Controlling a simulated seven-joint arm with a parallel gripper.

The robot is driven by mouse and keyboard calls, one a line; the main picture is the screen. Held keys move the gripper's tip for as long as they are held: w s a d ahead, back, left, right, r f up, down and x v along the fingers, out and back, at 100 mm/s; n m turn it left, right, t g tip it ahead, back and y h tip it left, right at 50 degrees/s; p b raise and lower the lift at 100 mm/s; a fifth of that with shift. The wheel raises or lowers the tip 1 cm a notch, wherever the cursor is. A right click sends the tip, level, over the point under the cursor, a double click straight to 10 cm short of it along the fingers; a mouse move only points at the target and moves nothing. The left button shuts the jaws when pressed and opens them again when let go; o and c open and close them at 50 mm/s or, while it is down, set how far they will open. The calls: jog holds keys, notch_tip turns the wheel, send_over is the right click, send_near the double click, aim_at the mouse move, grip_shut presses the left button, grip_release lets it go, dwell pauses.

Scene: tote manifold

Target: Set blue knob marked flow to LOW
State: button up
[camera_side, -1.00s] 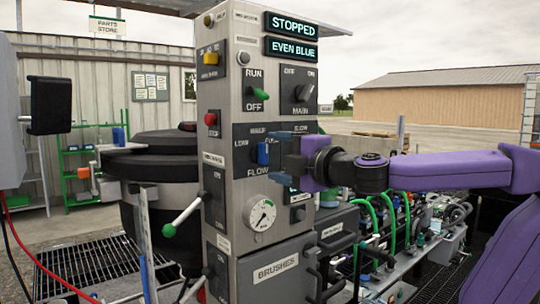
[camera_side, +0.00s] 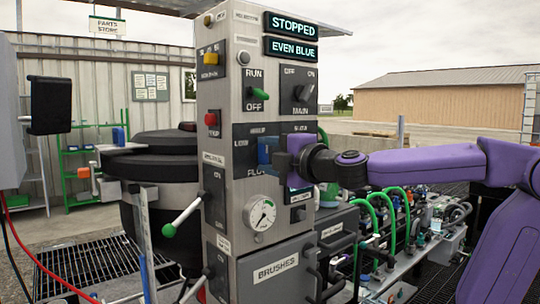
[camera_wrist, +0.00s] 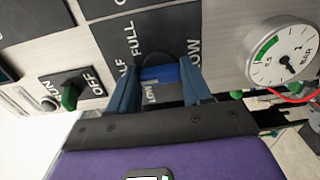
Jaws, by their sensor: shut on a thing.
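The blue knob (camera_wrist: 160,73) marked flow is on the dark panel (camera_side: 239,162) of the grey control column. My gripper (camera_side: 268,151) is at that panel, its fingers pointing at the column. In the wrist view my two blue-grey fingers (camera_wrist: 157,84) stand on either side of the knob and are shut on it. The side view mostly hides the knob behind the fingers. The words HALF and FULL lie to the left of the knob in the wrist view, and another word ending in LOW to its right. I cannot tell which mark the knob points to.
A pressure gauge (camera_side: 260,214) sits just below the knob panel. A green RUN/OFF lever (camera_side: 260,94) and a black MAIN switch (camera_side: 304,93) sit above. Green hoses (camera_side: 398,206) and pipework lie right of the column. A green-tipped handle (camera_side: 183,217) sticks out at the left.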

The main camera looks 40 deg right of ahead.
jog(key=shift+n, duration=0.3)
jog(key=n, duration=0.5)
jog(key=shift+n, duration=0.3)
jog(key=n, duration=0.5)
jog(key=shift+a+n, duration=0.1)
jog(key=shift+n, duration=0.2)
jog(key=o, duration=1.1)
jog(key=shift+c, duration=0.2)
jog(key=shift+r, duration=0.1)
jog(key=s, duration=1.7)
jog(key=shift+s, duration=0.25)
